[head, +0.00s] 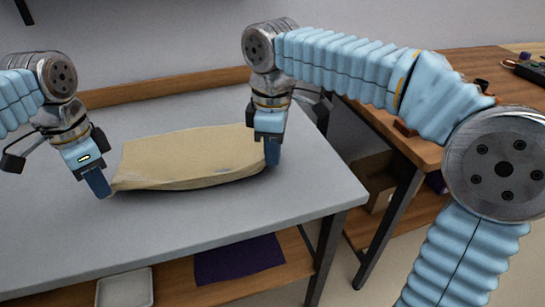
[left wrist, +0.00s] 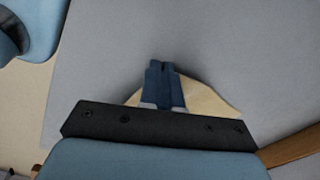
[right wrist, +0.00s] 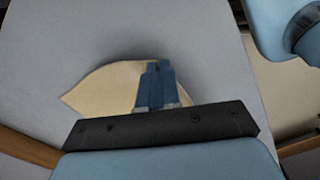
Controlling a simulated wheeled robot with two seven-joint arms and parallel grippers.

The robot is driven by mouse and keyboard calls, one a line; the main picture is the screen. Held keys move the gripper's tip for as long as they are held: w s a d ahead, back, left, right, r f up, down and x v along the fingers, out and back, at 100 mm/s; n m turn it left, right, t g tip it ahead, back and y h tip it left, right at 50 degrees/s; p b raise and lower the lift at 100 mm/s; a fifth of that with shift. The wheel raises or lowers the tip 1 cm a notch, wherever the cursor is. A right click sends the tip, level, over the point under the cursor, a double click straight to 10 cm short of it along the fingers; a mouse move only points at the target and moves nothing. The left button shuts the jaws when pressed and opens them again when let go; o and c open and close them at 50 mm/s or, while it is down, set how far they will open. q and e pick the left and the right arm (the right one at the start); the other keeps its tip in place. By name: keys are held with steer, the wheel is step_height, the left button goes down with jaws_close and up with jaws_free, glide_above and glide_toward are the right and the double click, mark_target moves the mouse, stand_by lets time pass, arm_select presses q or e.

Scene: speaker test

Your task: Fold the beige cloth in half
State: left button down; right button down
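The beige cloth (head: 185,155) lies on the grey table. Its near edge sags between my two grippers and looks slightly lifted, with a shadow under it. My left gripper (head: 104,192) is shut at the cloth's near left corner. My right gripper (head: 272,161) is shut at its near right corner. In the left wrist view, the cloth (left wrist: 207,101) shows beside the closed fingers (left wrist: 160,68). In the right wrist view, the cloth (right wrist: 100,88) spreads mostly left of the closed fingers (right wrist: 157,68). The pinched corners are hidden by the fingers.
The grey table (head: 215,215) is clear around the cloth. A wooden desk (head: 480,85) with small items stands to the right. A purple cloth (head: 238,260) and a white tray (head: 125,288) lie on the shelf below. A wall stands behind.

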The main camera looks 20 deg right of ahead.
arm_select(q)
steer(key=shift+r, duration=0.1)
arm_select(e)
steer(key=shift+r, duration=0.15)
